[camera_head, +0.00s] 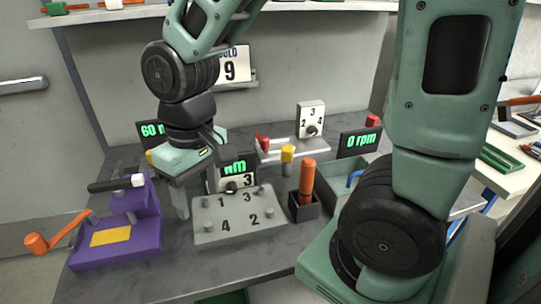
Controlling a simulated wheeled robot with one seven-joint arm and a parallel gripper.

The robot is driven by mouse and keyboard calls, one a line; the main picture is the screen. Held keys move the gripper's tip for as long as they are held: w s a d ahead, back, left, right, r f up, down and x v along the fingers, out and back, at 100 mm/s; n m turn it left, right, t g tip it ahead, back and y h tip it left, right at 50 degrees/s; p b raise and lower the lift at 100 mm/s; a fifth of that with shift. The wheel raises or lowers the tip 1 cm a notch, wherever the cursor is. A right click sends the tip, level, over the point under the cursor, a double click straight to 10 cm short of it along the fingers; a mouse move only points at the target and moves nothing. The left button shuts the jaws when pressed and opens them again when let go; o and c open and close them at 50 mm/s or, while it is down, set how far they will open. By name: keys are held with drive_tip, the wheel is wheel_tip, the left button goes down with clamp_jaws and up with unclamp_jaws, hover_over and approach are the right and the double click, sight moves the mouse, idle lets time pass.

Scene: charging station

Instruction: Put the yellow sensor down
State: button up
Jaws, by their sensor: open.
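My gripper (196,188) is open and points down over the left part of the grey block numbered 1 to 4 (238,226). I see nothing between its fingers. A yellow-topped piece with a grey lower part (287,155) stands upright behind the block, to the right of my gripper and apart from it. Another small yellow piece (149,157) shows partly behind my gripper at the left. I cannot tell which of them is the yellow sensor.
A purple fixture (118,240) with a yellow patch and orange handle stands at left. An orange-handled tool (307,176) stands in a dark holder (303,209). Displays read "60" (152,130) and "0 rpm" (359,142). My arm hides much of the right side.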

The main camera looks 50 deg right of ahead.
drive_tip(key=w+d+r+m+p, duration=0.2)
drive_tip(key=w+d+m, duration=0.1)
drive_tip(key=w+d, duration=0.25)
wheel_tip(320, 180, up, 3)
drive_tip(key=m+p, duration=0.4)
drive_tip(key=m, duration=0.6)
hover_over(288, 148)
drive_tip(key=shift+h, duration=0.4)
wheel_tip(288, 148, down, 12)
drive_tip(key=shift+w+d+r+p, duration=0.1)
drive_tip(key=shift+r+p, duration=0.1)
drive_tip(key=shift+p, duration=0.55)
drive_tip(key=shift+f+p, duration=0.7)
drive_tip(key=shift+f, duration=2.35)
drive_tip(key=c, duration=1.1)
drive_tip(key=shift+c, duration=0.2)
